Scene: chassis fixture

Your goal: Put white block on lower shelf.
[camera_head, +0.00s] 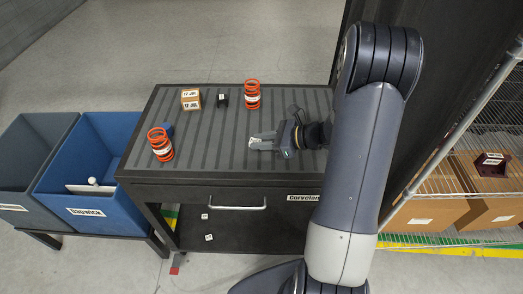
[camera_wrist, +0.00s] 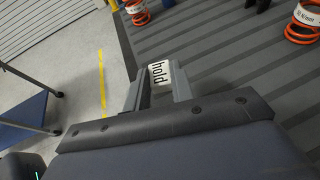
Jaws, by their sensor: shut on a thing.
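My gripper (camera_head: 258,142) is over the right-middle of the ribbed table top (camera_head: 215,150), its fingers pointing left. In the head view the block is tiny and partly hidden by the fingers. The lower shelf (camera_head: 240,229) is the dark deck under the table's drawer. Two small white blocks with dark marks, one further back (camera_head: 204,216) and one nearer (camera_head: 209,237), lie on its left part.
Two orange springs (camera_head: 252,95) (camera_head: 160,147), a tan box (camera_head: 190,99) and a dark bracket (camera_head: 222,100) stand on the table. The drawer handle (camera_head: 238,207) juts out above the lower shelf. A blue bin (camera_head: 90,222) stands left; a wire rack (camera_head: 440,185) stands right.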

